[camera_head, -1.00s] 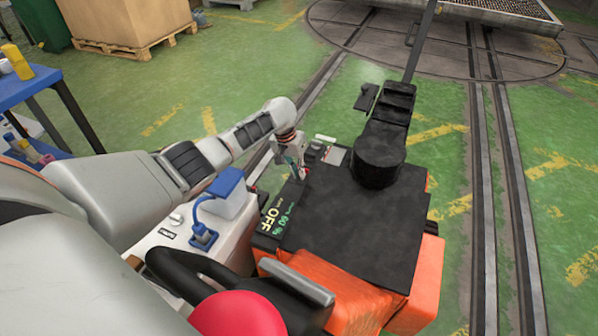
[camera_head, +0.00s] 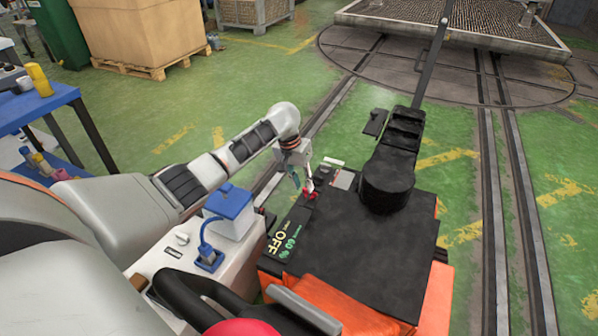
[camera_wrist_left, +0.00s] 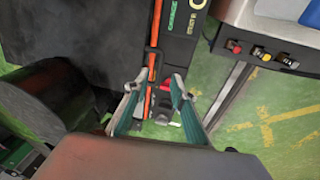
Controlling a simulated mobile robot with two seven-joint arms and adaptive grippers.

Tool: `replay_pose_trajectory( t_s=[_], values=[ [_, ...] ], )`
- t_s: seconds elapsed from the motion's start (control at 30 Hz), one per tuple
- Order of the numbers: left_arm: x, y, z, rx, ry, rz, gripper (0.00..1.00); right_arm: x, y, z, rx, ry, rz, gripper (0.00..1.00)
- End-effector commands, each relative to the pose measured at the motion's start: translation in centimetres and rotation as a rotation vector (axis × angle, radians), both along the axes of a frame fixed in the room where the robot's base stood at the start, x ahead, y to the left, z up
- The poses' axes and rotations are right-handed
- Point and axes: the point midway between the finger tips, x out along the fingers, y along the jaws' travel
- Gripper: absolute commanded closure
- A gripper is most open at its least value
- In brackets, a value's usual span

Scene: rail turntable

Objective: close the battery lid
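The large flat black panel (camera_head: 345,240) on the orange machine (camera_head: 430,290) may be the battery lid; I cannot tell for sure. It lies about level on top, beside a dark display strip (camera_head: 285,236) reading OFF. My left gripper (camera_head: 303,188) is at the panel's far left corner. In the left wrist view my left gripper (camera_wrist_left: 157,85) has its teal fingertips spread apart. An orange bar (camera_wrist_left: 154,45) and small red and dark parts (camera_wrist_left: 164,100) show between or beyond the fingers; contact cannot be made out. My right gripper is not in view.
A white box with a blue top (camera_head: 232,203) and a blue plug (camera_head: 208,257) stand left of the machine. A black upright part (camera_head: 388,180) with a long bar rises at its far side. A blue table (camera_head: 40,108) is at left.

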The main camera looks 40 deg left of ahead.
Motion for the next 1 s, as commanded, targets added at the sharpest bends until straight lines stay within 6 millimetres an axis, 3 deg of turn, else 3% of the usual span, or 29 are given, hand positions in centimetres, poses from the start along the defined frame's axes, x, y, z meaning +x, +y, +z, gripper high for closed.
replay_pose_trajectory(
  t_s=[0.2,0.4,0.7,0.73,0.8,0.83,1.0],
  values=[
    [-0.6,0.7,3.9,0.003,-0.003,0.000,0.75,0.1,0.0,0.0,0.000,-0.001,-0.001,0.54],
    [-0.9,0.9,5.5,0.002,-0.001,0.000,0.75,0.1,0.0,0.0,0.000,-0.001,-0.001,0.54],
    [-1.0,0.9,5.7,0.001,0.000,0.001,0.75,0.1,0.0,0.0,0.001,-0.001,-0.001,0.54],
    [-1.0,0.9,5.7,0.002,0.000,0.001,0.78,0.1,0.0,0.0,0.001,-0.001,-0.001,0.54],
    [-1.0,1.0,5.7,0.006,-0.001,0.004,0.96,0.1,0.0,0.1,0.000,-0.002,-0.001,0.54],
    [-1.0,1.0,5.6,0.014,-0.003,0.009,1.00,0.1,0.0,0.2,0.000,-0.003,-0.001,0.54],
    [-1.0,1.7,4.7,0.131,-0.057,0.092,1.00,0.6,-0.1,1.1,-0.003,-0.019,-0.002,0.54]
  ],
)
